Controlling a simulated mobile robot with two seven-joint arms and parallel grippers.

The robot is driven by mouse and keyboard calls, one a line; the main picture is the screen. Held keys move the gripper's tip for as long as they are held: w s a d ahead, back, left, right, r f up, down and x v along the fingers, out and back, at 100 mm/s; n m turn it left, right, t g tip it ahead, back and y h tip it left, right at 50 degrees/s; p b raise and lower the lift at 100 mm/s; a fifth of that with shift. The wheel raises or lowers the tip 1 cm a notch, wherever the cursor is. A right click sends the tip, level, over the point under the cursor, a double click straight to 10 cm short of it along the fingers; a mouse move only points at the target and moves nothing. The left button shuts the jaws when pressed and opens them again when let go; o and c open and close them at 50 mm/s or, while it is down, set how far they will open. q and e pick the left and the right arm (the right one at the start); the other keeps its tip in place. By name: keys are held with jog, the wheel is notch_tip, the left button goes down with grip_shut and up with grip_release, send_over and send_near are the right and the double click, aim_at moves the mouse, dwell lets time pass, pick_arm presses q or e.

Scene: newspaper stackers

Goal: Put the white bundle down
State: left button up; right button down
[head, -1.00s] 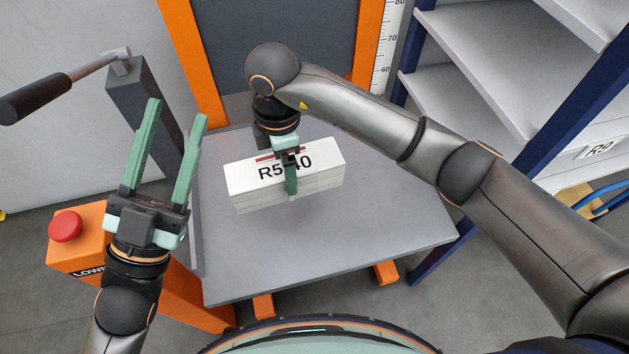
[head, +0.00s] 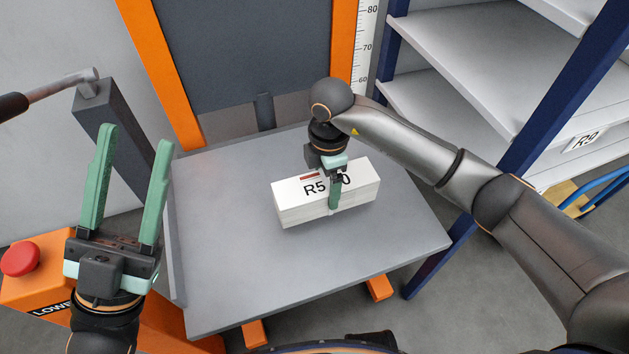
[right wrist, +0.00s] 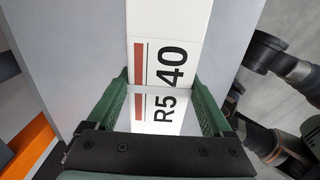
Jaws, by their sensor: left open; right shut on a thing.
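The white bundle (head: 301,204) is a block of stacked white sheets with a red bar and a label reading R5 and 40, partly covered by a finger. It is over the grey platform (head: 230,240), near its middle; I cannot tell whether it touches the surface. My right gripper (head: 335,196) is shut on the bundle from above. In the right wrist view, the bundle (right wrist: 167,40) lies between the green fingers of that gripper (right wrist: 165,105). My left gripper (head: 128,185) is open and empty at the left, beside the platform.
An orange box with a red button (head: 20,259) stands at the lower left. A grey post with a handle (head: 100,110) is at the left. Shelves (head: 470,60) with a blue upright (head: 545,100) stand at the right. The platform is bare around the bundle.

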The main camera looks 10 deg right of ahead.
jog(key=shift+w+d+f, duration=0.15)
jog(key=shift+d+f, duration=0.15)
jog(key=shift+d, duration=0.05)
jog(key=f+b, duration=0.1)
jog(key=f, duration=0.1)
jog(key=d+f+b, duration=0.1)
jog(key=shift+w+f, duration=0.1)
jog(key=shift+f, duration=0.5)
jog(key=shift+f, duration=0.2)
grip_release()
